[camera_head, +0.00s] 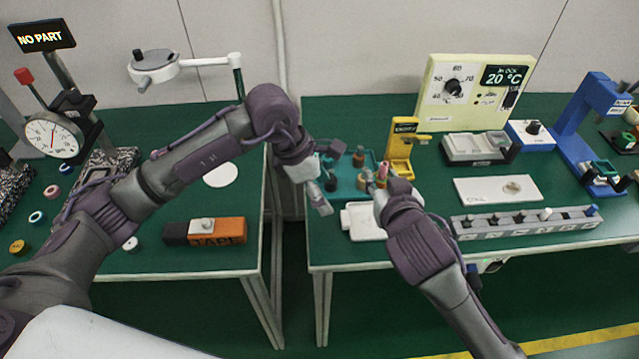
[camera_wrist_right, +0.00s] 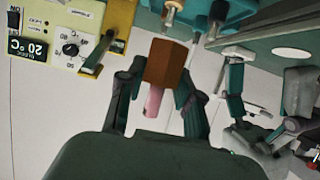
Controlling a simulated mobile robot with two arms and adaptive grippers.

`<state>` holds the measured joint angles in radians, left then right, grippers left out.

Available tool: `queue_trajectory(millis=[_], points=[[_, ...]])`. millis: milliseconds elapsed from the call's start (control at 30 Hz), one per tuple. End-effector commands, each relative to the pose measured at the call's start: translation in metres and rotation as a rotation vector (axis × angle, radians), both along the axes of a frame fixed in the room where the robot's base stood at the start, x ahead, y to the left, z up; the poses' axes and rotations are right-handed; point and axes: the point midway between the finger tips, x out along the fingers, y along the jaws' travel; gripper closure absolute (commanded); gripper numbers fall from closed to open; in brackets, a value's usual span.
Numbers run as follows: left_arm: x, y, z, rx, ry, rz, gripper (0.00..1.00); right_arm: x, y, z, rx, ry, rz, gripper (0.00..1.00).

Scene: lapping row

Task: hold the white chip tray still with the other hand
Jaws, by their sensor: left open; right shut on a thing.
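A white tray (camera_head: 362,224) with a small tab at its left lies flat near the left front edge of the right-hand table, partly hidden by my right gripper. My left gripper (camera_head: 331,180) is open and empty, above and left of this tray, and apart from it. It also shows at the right of the right wrist view (camera_wrist_right: 250,105). My right gripper (camera_head: 374,181) is shut on a brown piece with a pink end (camera_wrist_right: 165,65), held above the table beside the teal rack. The pink end (camera_head: 383,169) shows in the head view.
A teal rack (camera_head: 347,184) with small parts stands behind the white tray. A yellow stand (camera_head: 402,150) is right of it. A grey strip (camera_head: 525,222) and a white plate (camera_head: 497,189) lie further right. A gap separates the two tables.

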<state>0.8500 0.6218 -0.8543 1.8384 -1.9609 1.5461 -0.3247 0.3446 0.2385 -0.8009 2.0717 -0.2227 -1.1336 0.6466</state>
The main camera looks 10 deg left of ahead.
Motion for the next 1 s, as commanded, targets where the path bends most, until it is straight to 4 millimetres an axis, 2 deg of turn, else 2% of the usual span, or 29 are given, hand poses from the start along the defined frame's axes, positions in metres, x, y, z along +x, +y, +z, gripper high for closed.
queue_trajectory(millis=[300, 500, 700, 967, 1000], points=[[0.006, -0.024, -0.058, -0.004, 0.006, 0.001, 0.25, 0.0, 0.0, 0.001, 0.0, -0.001, 0.0, 1.0], [0.01, -0.033, -0.083, -0.004, 0.005, 0.002, 0.25, 0.0, 0.0, 0.001, 0.0, -0.001, 0.0, 1.0], [0.011, -0.037, -0.093, -0.004, 0.003, 0.0, 0.25, 0.0, 0.0, 0.001, 0.0, -0.001, 0.0, 1.0], [0.011, -0.037, -0.093, -0.004, 0.002, 0.001, 0.25, 0.0, 0.0, 0.001, 0.0, -0.001, 0.0, 1.0], [0.011, -0.037, -0.093, -0.004, 0.002, 0.001, 0.32, 0.0, 0.0, 0.001, 0.0, -0.001, 0.0, 1.0]])
